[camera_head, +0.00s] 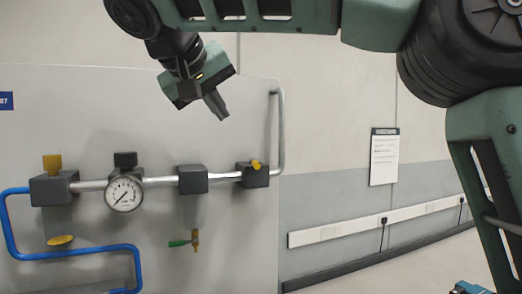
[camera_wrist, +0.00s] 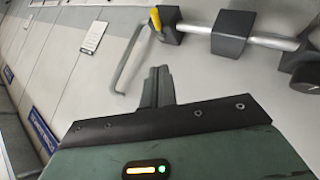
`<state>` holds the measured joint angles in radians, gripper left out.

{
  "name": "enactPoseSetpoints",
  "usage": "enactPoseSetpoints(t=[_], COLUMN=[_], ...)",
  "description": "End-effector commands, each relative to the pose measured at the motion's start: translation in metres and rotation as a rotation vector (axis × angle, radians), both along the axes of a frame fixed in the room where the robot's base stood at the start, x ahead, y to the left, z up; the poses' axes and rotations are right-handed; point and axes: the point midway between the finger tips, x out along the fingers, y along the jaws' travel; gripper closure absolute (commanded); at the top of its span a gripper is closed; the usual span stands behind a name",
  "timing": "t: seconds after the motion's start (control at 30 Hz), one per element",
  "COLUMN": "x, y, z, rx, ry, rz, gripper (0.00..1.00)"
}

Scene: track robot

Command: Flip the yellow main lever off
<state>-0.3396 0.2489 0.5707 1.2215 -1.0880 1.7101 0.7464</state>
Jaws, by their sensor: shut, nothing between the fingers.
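A short yellow lever (camera_head: 256,165) sits on the dark block (camera_head: 255,178) at the right end of the pipe row. It also shows in the wrist view (camera_wrist: 156,20), near the top, and appears as a narrow yellow bar on the block's edge. My gripper (camera_head: 221,114) is shut and empty, above and left of that lever in the head view, apart from it. In the wrist view my fingertips (camera_wrist: 159,70) are together, with the lever beyond them. Other yellow parts are a knob (camera_head: 52,163) and an oval handle (camera_head: 60,240) at the left; which is the main lever is not marked.
A gauge (camera_head: 123,193) and another dark block (camera_head: 192,180) sit along the pipe. A grey bent pipe (camera_head: 282,130) rises right of the lever. A green-handled valve (camera_head: 181,243) and a blue pipe (camera_head: 80,252) are lower.

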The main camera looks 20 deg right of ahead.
Motion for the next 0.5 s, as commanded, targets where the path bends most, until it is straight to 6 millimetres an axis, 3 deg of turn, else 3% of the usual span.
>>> enactPoseSetpoints(t=[0.5], x=[0.054], y=[-0.054], z=[-0.052], rx=[-0.004], ry=[0.006], rz=[0.0], gripper=[1.0])
